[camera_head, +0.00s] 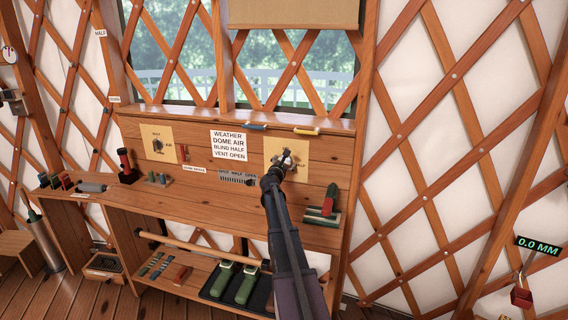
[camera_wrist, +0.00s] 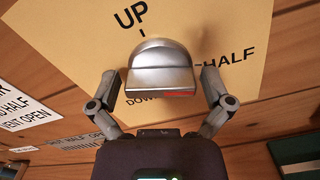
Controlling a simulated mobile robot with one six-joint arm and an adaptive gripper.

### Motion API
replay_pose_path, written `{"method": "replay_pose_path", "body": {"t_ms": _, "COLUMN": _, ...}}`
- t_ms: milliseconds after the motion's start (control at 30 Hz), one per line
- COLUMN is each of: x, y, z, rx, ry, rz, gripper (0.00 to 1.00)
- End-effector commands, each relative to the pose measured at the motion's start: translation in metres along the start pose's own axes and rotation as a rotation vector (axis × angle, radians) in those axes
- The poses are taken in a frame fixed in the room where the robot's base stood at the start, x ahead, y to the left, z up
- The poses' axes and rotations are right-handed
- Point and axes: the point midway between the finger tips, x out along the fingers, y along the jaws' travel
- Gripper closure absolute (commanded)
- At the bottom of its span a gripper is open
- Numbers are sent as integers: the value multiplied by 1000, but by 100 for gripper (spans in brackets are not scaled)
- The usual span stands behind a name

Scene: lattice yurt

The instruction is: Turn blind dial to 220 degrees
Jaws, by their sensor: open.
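The blind dial is a rounded silver knob (camera_wrist: 158,58) on a yellow plate (camera_wrist: 245,28), large in the wrist view. The plate reads UP, HALF and DOWN; DOWN is partly hidden. A red mark shows at the knob's lower right edge. My gripper (camera_wrist: 160,78) is open, with one finger on each side of the knob; I cannot tell whether either touches it. In the head view the yellow plate (camera_head: 271,147) is on the right of the wooden panel, and my gripper (camera_head: 284,163) covers much of the knob.
A second dial (camera_head: 157,145) is on the panel's left. A sign (camera_head: 229,145) reads WEATHER, DOME AIR, BLIND HALF, VENT OPEN. A green and red block (camera_head: 328,203) stands right of my arm. A dark tray (camera_head: 214,291) with green items is below. A shelf ledge (camera_head: 190,118) runs above.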

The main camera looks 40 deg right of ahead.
Motion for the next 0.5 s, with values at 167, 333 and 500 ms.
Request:
{"method": "replay_pose_path", "body": {"t_ms": 167, "x": 0, "y": 0, "z": 0, "rx": 0, "ry": 0, "rz": 0, "gripper": 39}}
{"method": "replay_pose_path", "body": {"t_ms": 333, "x": 0, "y": 0, "z": 0, "rx": 0, "ry": 0, "rz": 0, "gripper": 66}}
{"method": "replay_pose_path", "body": {"t_ms": 500, "x": 0, "y": 0, "z": 0, "rx": 6, "ry": 0, "rz": 0, "gripper": 66}}
